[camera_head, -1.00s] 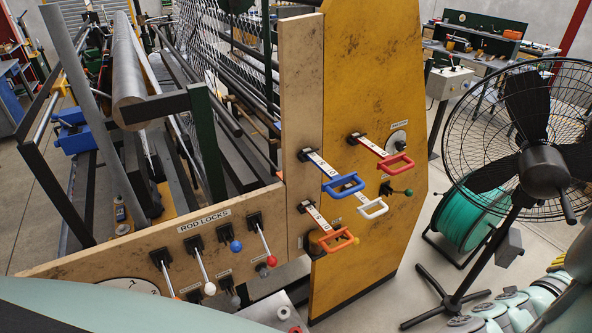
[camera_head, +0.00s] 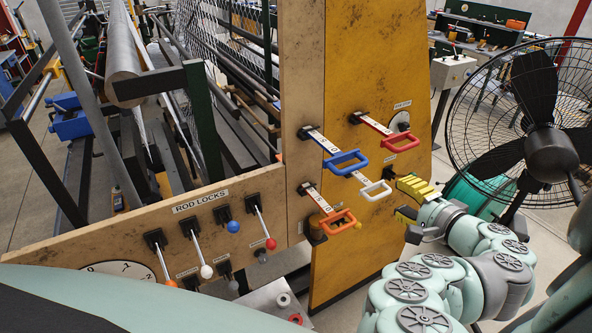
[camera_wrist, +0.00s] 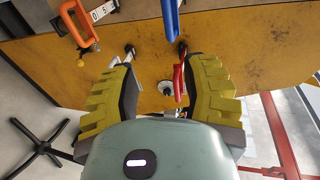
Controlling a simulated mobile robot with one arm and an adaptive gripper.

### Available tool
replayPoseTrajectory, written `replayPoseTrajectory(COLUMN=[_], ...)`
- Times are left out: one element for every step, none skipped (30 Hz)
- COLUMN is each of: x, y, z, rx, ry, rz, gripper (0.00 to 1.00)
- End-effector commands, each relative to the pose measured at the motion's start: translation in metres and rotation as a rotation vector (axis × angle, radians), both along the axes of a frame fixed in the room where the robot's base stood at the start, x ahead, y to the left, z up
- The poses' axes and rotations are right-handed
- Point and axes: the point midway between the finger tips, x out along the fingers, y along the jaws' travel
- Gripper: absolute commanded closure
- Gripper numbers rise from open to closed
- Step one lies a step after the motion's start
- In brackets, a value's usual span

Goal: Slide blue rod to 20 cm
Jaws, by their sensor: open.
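The blue rod is a white scaled bar with a blue loop handle (camera_head: 345,161), sticking out of the wooden panel (camera_head: 303,105). Its scale numbers are too small to read surely. The blue handle also shows at the top edge of the wrist view (camera_wrist: 171,17). My gripper (camera_head: 408,203) has yellow ribbed fingers, spread open and empty. It is right of the blue handle and lower in the head view, apart from it.
A red handle (camera_head: 400,142) is right of the blue one, a white handle (camera_head: 376,190) just below it and an orange handle (camera_head: 338,222) lower left. Rod lock levers with coloured knobs (camera_head: 233,226) line the lower panel. A fan (camera_head: 550,150) stands close on the right.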

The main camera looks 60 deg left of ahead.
Motion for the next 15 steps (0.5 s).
replayPoseTrajectory(x=[-0.004,-0.006,-0.008,-0.009,-0.009,-0.010,-0.009,-0.009,-0.009,-0.009,-0.008,-0.008,-0.008,-0.008,-0.008], y=[0.002,0.003,0.004,0.005,0.006,0.007,0.009,0.010,0.012,0.014,0.016,0.019,0.022,0.025,0.028], z=[0.004,0.006,0.008,0.009,0.010,0.011,0.011,0.011,0.011,0.010,0.010,0.010,0.009,0.008,0.008], rx=[0.019,0.027,0.035,0.039,0.041,0.042,0.042,0.042,0.041,0.041,0.041,0.040,0.040,0.041,0.041], ry=[-0.001,-0.001,-0.001,-0.001,0.000,0.000,0.000,0.000,0.001,0.001,0.001,0.001,0.001,0.002,0.003], rz=[0.023,0.035,0.048,0.054,0.058,0.060,0.060,0.060,0.060,0.060,0.060,0.060,0.060,0.060,0.060], gripper=[0.54,0.54,0.54,0.54,0.54,0.54,0.54,0.54,0.54,0.54,0.54,0.54,0.54,0.54,0.54])
